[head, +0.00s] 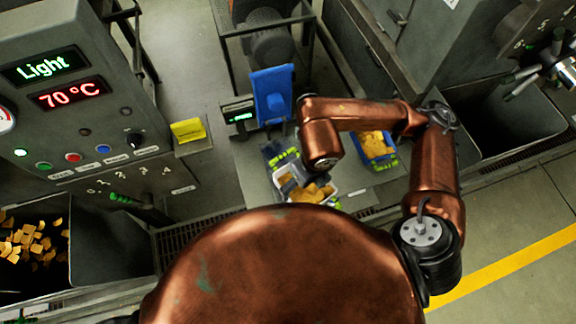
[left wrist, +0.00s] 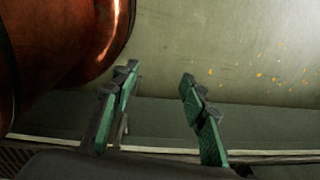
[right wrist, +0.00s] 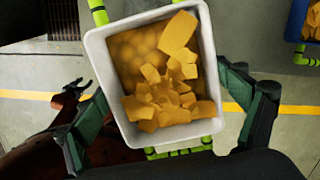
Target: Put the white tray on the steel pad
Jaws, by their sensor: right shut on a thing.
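The white tray (head: 333,196) holds several yellow chunks and sits below the end of my right arm in the head view. It fills the middle of the right wrist view (right wrist: 101,75), with my right gripper (right wrist: 161,82) shut on it, one finger at each side. In the head view this gripper (head: 289,183) is partly hidden by its arm. A grey steel surface (head: 256,183) lies beside the tray; I cannot tell its pad from the bench, nor whether the tray touches it. My left gripper (left wrist: 158,105) is open and empty in the left wrist view.
A blue tray (head: 390,157) of chunks stands right of the white tray. An upright blue part (head: 272,95) and a small green display (head: 238,116) stand behind. A control panel (head: 85,110) is at left; an open dark bin (head: 510,120) is at right.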

